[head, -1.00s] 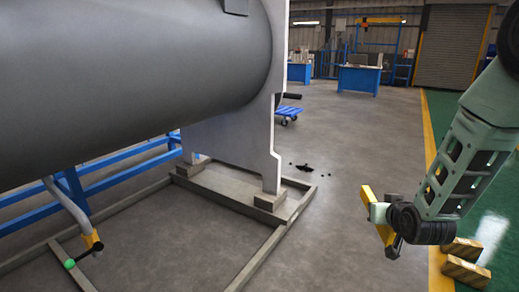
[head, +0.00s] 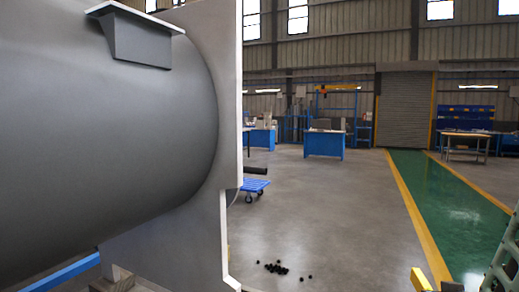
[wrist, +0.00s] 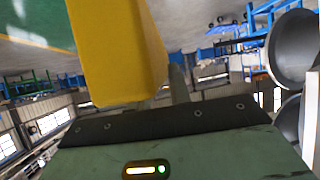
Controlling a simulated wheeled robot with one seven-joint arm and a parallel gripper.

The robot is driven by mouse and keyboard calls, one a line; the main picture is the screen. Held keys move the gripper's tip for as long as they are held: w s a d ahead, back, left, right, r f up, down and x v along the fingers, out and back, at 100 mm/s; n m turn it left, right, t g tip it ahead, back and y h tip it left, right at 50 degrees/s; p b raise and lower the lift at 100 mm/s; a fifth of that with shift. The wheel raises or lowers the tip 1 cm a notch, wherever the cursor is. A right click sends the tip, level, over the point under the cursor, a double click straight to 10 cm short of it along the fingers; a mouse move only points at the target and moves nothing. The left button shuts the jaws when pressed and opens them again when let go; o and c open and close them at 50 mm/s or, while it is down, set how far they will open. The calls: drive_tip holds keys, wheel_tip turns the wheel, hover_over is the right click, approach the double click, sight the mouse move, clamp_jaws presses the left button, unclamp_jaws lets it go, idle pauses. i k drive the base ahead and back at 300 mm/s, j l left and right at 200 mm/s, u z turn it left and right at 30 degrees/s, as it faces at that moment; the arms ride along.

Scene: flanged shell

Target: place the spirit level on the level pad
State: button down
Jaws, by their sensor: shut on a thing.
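The yellow spirit level (wrist: 115,50) fills much of the upper middle of the wrist view, and a small part of it (head: 420,281) shows at the bottom right of the head view. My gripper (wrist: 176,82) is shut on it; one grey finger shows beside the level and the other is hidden. What looks like the level pad (head: 138,42) is a grey block with a flat, light top plate, standing out from the upper shell at the upper left of the head view. The level is well to the right of this pad and lower in the picture, apart from it.
The large grey shell (head: 110,140) fills the left, ending at a pale upright flange plate (head: 228,90). Small black pieces (head: 275,267) lie on the floor. A blue cart (head: 255,186) and a blue workbench (head: 324,144) stand farther back. The floor right of the flange is mostly clear.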

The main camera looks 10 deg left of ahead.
sight(138, 21)
drive_tip(key=i+z, duration=0.5)
drive_tip(key=i, duration=0.55)
drive_tip(key=i+u, duration=0.35)
drive_tip(key=i+l+u, duration=0.15)
drive_tip(key=u, duration=0.15)
drive_tip(key=l+u, duration=0.15)
drive_tip(key=u, duration=0.3)
drive_tip(key=i+l+u, duration=0.1)
drive_tip(key=u, duration=0.35)
drive_tip(key=l+u, duration=0.3)
drive_tip(key=u, duration=0.15)
drive_tip(key=l+u, duration=0.15)
drive_tip(key=u, duration=0.3)
